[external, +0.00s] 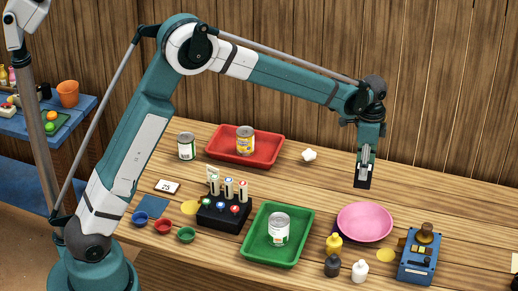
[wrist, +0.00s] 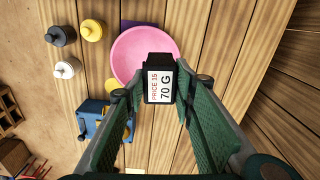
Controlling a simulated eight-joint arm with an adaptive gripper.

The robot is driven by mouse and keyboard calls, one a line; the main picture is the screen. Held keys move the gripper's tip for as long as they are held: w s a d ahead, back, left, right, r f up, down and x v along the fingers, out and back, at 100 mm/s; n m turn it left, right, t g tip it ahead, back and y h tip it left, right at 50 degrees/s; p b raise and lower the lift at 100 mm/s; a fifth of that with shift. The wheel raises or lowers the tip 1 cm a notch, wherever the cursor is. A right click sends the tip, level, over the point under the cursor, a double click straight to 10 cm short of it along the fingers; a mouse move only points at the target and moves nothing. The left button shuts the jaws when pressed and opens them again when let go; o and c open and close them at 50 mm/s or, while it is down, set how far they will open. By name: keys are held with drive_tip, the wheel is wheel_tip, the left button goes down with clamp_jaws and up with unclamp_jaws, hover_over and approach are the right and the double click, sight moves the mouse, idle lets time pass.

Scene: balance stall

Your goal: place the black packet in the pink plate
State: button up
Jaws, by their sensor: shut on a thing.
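My gripper (external: 366,160) is shut on the black packet (external: 363,177) and holds it upright above the table, behind the pink plate. In the wrist view the black packet (wrist: 150,66) sits between the fingertips of my gripper (wrist: 158,88), with a white label reading "PRICE 15" and "70 G". The pink plate (external: 364,222) lies on the table to the right of the green tray. It also shows in the wrist view (wrist: 130,52), partly covered by the packet. The plate looks empty where I can see it.
A yellow bottle (external: 334,243), a black bottle (external: 332,266) and a white bottle (external: 360,270) stand in front of the plate. A blue device (external: 416,258) is at its right. A green tray (external: 256,252) holds a can (external: 279,230). A red tray (external: 222,151) is farther back.

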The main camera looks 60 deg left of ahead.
drive_tip(key=d+f+m, duration=0.1)
drive_tip(key=d+f, duration=0.4)
idle(0.3)
drive_tip(key=shift+f, duration=0.1)
hover_over(364, 228)
wheel_tip(364, 228, down, 6)
idle(0.6)
drive_tip(key=shift+f, duration=1.9)
drive_tip(key=shift+f+b, duration=0.15)
drive_tip(key=shift+b, duration=0.25)
